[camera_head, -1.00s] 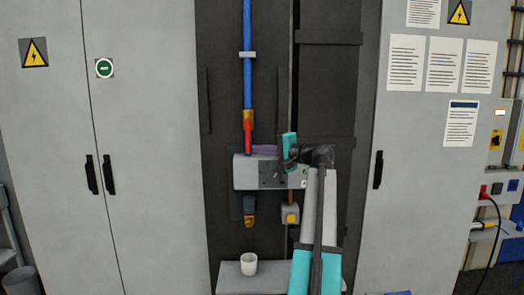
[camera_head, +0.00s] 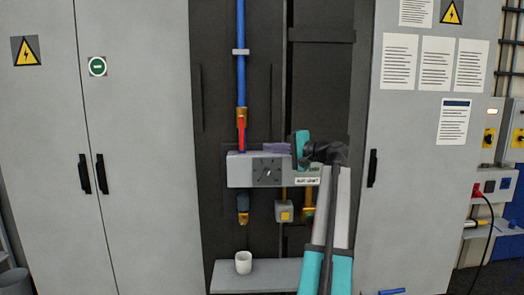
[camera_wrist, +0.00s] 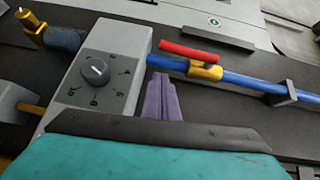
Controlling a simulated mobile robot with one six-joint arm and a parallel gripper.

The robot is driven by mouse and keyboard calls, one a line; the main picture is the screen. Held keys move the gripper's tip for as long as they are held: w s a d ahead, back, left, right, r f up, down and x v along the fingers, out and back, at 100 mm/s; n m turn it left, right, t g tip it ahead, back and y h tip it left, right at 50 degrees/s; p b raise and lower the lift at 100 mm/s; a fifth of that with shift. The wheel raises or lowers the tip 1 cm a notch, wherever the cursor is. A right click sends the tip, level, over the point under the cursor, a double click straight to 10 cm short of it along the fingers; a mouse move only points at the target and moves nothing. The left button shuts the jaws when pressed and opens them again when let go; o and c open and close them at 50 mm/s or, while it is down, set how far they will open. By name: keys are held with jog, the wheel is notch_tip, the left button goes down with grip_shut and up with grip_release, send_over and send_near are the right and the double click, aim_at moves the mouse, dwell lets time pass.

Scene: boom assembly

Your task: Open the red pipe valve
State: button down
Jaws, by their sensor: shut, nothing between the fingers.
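The red valve handle (camera_head: 241,133) hangs straight down in line with the blue pipe (camera_head: 241,75), below the brass valve body (camera_head: 241,113). In the wrist view the red handle (camera_wrist: 189,51) lies roughly parallel to the blue pipe (camera_wrist: 240,82), beside the brass body (camera_wrist: 205,71). My gripper (camera_head: 265,147) has purple fingers pointing left, just above the grey box and right of the handle, with a gap between. In the wrist view my gripper (camera_wrist: 160,78) has its fingers together and empty, near the box's edge and apart from the handle.
The grey box (camera_head: 240,170) with a black dial (camera_head: 268,172) sits under the handle and close to my fingers. A white cup (camera_head: 243,262) stands on the shelf (camera_head: 275,275) below. Grey cabinets flank the dark recess. The space left of the pipe is clear.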

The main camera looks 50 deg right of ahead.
jog(key=s+b, duration=0.1)
jog(key=s, duration=0.6)
jog(key=shift+w, duration=0.1)
dwell(0.4)
